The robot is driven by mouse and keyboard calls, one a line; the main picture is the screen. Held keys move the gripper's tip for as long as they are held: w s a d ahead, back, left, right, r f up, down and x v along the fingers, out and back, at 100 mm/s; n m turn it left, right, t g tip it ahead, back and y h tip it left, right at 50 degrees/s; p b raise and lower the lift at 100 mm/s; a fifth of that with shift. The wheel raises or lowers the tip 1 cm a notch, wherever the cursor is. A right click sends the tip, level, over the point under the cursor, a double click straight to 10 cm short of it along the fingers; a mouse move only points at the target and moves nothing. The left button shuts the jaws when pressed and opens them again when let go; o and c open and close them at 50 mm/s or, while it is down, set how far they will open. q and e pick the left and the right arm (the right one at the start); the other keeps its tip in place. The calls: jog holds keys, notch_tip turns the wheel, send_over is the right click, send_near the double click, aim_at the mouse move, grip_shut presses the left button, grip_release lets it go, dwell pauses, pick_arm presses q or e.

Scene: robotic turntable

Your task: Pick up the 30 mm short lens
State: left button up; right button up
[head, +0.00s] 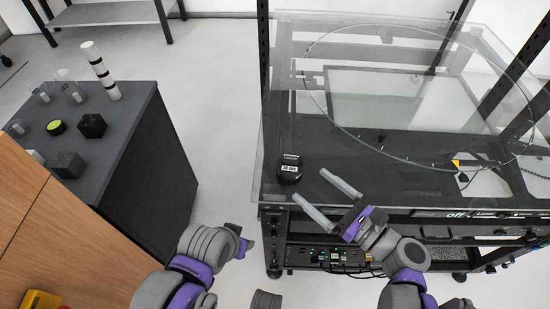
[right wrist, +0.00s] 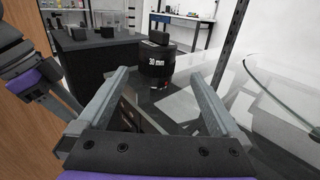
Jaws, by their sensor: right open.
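The 30 mm short lens (head: 290,168) is a black cylinder with a white label. It stands upright on the glass top near its front left corner. In the right wrist view the lens (right wrist: 157,66) shows "30 mm" on its side, just beyond and between my fingertips. My right gripper (head: 310,185) is open and empty, with its two grey fingers pointing at the lens from the front right. It also shows in the right wrist view (right wrist: 157,78). My left arm's end (head: 243,246) is low in the head view; its fingers cannot be made out.
The glass-topped turntable rack (head: 355,190) has a large thin ring (head: 310,88) and black upright posts. A dark cabinet (head: 140,115) at left carries black cubes (head: 92,125), a striped white post (head: 100,70) and small items. Floor lies between cabinet and rack.

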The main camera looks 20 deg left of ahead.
aim_at(280, 162)
jog(key=x, duration=0.5)
jog(key=b+x, duration=0.1)
jog(key=x, duration=0.5)
jog(key=shift+s+a+r, duration=0.1)
jog(key=shift+s+a, duration=0.1)
grip_shut()
